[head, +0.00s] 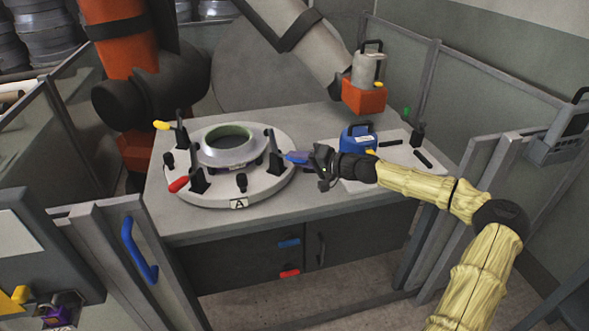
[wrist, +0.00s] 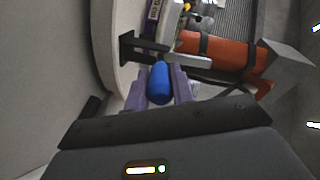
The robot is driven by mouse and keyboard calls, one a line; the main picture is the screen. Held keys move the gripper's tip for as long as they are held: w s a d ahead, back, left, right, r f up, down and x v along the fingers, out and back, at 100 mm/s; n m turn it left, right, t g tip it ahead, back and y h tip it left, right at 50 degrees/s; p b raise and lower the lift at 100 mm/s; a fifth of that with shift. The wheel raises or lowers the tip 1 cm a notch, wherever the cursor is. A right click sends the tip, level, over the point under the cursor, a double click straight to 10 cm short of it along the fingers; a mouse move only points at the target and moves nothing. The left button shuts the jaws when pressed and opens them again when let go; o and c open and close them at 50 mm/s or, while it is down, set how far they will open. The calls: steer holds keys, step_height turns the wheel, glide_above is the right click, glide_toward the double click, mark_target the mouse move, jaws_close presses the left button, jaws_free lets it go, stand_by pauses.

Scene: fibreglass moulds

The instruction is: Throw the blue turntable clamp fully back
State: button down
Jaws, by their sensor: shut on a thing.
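The round pale turntable (head: 225,190) sits on the grey bench with several black clamps around a metal ring (head: 229,143). The blue clamp handle (head: 297,157) points out over the turntable's right edge from a black clamp upright (head: 273,152). My gripper (head: 309,158) reaches in from the right at that handle. In the wrist view the blue handle (wrist: 160,83) lies between my two purple fingers (wrist: 159,88), which are shut on it. The black clamp bracket (wrist: 130,48) stands just beyond it. The fingertips are small and partly hidden in the head view.
Red (head: 179,184) and yellow (head: 161,125) clamp handles stick out on the turntable's left. An orange and grey tool (head: 366,85) hangs above the bench. Railings flank the bench.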

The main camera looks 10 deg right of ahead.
steer(key=shift+f+b, duration=0.3)
steer(key=shift+b, duration=0.1)
steer(key=c, duration=1.2)
jaws_free()
steer(key=v, duration=1.7)
steer(key=shift+s+d+f, duration=0.15)
steer(key=shift+s+f, duration=0.1)
steer(key=shift+f, duration=0.1)
